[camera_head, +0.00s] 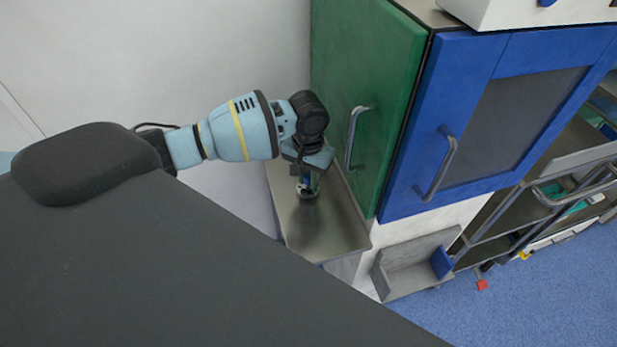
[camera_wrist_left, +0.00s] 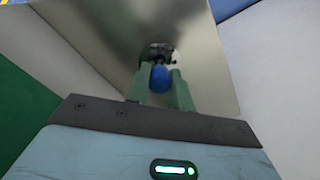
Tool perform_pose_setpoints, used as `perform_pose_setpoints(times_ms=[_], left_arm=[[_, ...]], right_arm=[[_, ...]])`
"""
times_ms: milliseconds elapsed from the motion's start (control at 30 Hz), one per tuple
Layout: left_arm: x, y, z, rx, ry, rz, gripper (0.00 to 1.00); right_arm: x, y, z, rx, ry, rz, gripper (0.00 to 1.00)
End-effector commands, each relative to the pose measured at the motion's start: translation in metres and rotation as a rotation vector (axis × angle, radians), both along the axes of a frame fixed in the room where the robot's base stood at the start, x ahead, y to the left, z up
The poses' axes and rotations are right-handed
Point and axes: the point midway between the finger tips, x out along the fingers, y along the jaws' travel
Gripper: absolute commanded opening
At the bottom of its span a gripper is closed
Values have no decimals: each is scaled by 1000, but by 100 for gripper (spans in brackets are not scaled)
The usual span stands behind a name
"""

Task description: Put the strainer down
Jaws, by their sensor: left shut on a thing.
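My left gripper (camera_head: 309,172) points down over the metal counter (camera_head: 318,235) beside the green cabinet. In the left wrist view its two green fingers (camera_wrist_left: 161,85) are shut on the strainer (camera_wrist_left: 160,77), whose blue part shows between them. A dark part of the strainer lies beyond the fingertips, close to the metal surface. In the head view the strainer's lower end (camera_head: 307,192) is small and at or just above the counter; I cannot tell if it touches. My gripper hides its upper part. My right gripper is not in view.
The green cabinet (camera_head: 365,75) with a bar handle (camera_head: 353,140) stands close to my left gripper. A blue cabinet (camera_head: 470,110) stands to its right. A grey open bin (camera_head: 412,264) is below. The counter's front part is bare.

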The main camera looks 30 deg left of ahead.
Motion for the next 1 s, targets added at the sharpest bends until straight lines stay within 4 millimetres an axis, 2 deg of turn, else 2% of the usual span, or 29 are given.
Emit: perform_pose_setpoints(times_ms=[100,467,500,633,667,1000], left_arm=[[0,0,-11,0,-1,1,0],[0,0,-14,-1,-2,0,0],[0,0,-14,-1,-2,0,25],[0,0,-14,-1,-2,0,42],[0,0,-14,-1,-2,0,44],[1,0,-10,-1,-3,0,44]], right_arm=[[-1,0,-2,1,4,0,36],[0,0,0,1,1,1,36],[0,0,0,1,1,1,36],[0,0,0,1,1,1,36],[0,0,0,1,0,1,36],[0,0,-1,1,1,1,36]])
